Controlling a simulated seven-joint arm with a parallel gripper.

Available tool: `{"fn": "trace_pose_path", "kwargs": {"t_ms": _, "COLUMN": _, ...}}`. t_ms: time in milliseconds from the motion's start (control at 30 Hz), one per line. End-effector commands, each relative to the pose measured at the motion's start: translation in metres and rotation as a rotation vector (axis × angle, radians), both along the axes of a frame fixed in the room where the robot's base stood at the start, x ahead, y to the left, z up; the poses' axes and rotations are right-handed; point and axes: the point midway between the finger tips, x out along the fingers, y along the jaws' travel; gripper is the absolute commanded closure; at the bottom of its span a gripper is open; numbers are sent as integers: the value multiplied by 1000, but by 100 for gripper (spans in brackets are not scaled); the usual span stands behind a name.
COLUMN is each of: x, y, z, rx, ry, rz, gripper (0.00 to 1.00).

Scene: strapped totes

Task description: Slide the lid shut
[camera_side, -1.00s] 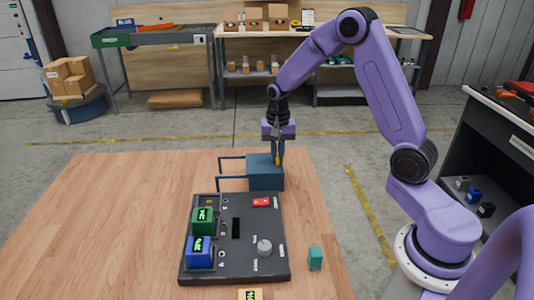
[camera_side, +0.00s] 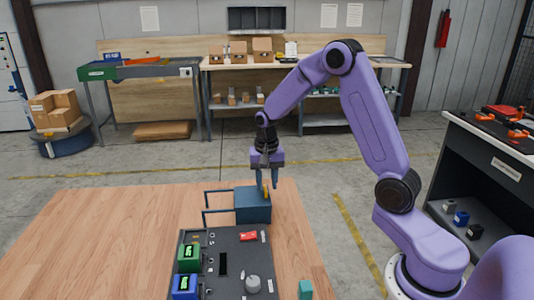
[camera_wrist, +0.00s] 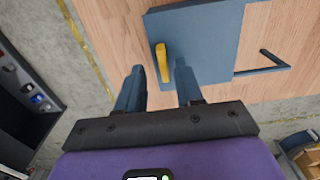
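A blue box (camera_side: 253,208) stands near the far edge of the wooden table, with two dark rails (camera_side: 218,200) reaching out to its left. Its flat blue lid (camera_wrist: 208,40) shows from above in the wrist view and carries a yellow handle (camera_wrist: 162,63). I cannot tell how fully the lid covers the box. My gripper (camera_side: 268,182) points down at the handle end of the box. In the wrist view, my gripper (camera_wrist: 158,88) has its two fingers apart, with the handle lying between and just beyond their tips; no contact is clear.
A dark panel (camera_side: 236,262) with green (camera_side: 188,257) and blue (camera_side: 184,287) blocks, a red switch (camera_side: 249,236) and a knob (camera_side: 252,283) sits in front of the box. A teal block (camera_side: 305,290) stands to its right. The table's left side (camera_side: 90,240) is clear.

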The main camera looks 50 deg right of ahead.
Motion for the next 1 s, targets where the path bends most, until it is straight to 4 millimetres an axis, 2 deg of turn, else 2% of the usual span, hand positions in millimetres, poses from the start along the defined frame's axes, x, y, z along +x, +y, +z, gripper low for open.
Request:
{"fn": "trace_pose_path", "kwargs": {"t_ms": 600, "x": 1, "y": -1, "z": 126, "rx": -1, "ry": -6, "rz": -1, "gripper": 64}}
{"fn": "trace_pose_path", "kwargs": {"t_ms": 800, "x": 0, "y": -1, "z": 151, "rx": -1, "ry": -2, "rz": -2, "gripper": 64}}
{"fn": "trace_pose_path", "kwargs": {"t_ms": 1000, "x": -1, "y": -1, "z": 160, "rx": -1, "ry": 1, "rz": -2, "gripper": 64}}
